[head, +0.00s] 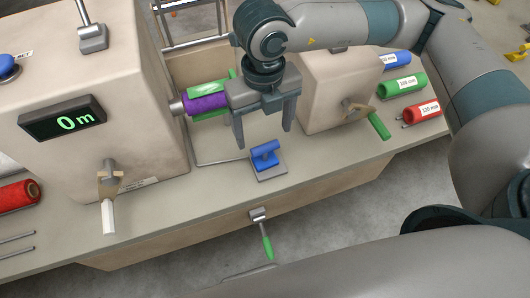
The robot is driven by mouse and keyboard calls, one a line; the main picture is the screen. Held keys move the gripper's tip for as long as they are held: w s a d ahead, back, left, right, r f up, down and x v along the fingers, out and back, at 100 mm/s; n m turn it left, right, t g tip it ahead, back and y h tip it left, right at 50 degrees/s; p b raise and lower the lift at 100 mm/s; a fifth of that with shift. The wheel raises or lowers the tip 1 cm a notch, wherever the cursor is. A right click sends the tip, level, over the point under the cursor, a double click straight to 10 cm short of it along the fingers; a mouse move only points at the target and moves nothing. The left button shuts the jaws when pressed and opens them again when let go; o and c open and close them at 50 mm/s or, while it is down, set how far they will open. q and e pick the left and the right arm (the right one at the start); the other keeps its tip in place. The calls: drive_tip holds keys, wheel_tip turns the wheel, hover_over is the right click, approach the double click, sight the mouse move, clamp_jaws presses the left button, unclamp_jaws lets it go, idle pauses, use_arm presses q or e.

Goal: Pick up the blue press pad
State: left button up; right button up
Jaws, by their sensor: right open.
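The blue press pad (264,155) sits on a small grey base (270,173) near the front edge of the bench. It has a rounded bar on top of a blue block. My right gripper (264,146) points down with its two fingers apart and empty. In the picture its fingertips flank the top of the pad, one to each side. I cannot tell how high above the pad they are. My left gripper does not show.
Blue, green (401,86) and red (420,112) labelled rolls lie right. A green-handled lever (266,247) hangs at the bench front (185,236).

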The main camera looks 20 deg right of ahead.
sight(265, 146)
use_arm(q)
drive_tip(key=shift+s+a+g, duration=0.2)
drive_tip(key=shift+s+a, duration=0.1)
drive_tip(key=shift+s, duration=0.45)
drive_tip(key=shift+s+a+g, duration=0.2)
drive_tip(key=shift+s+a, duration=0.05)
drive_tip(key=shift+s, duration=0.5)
use_arm(e)
drive_tip(key=shift+f, duration=1.35)
use_arm(q)
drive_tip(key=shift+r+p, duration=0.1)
drive_tip(key=shift+p, duration=0.2)
use_arm(e)
drive_tip(key=shift+d+f+p, duration=0.1)
drive_tip(key=shift+f+p, duration=0.35)
drive_tip(key=shift+p, duration=0.05)
wheel_tip(265, 146, down, 3)
drive_tip(key=shift+f+p, duration=0.1)
drive_tip(key=shift+p, duration=0.65)
drive_tip(key=shift+f, duration=0.5)
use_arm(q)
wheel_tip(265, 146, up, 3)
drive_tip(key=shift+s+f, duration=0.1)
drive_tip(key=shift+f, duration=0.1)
use_arm(e)
drive_tip(key=c, duration=1.2)
